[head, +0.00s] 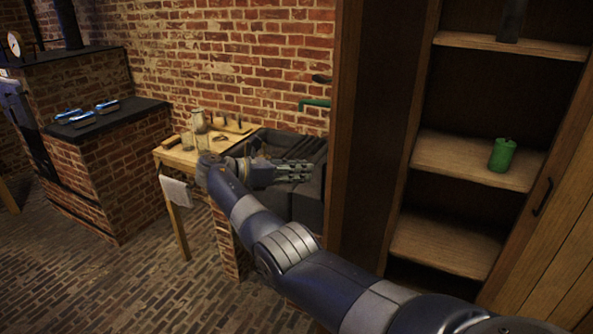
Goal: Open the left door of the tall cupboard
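A brown panel (375,130) on the left of the opening looks like the left door, swung outward. The right door (560,250), with a dark handle (543,197), is at the right edge and looks shut. My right arm reaches up from the lower right. My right gripper (300,171) is left of the brown panel, in front of the sink, with its fingers apart and nothing between them. My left gripper is not in view.
A green can (502,156) stands on the middle shelf and a dark bottle (511,20) on the upper one. A dark sink (309,207) and a wooden table (184,157) with jars stand behind my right gripper. The brick floor (90,285) at left is clear.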

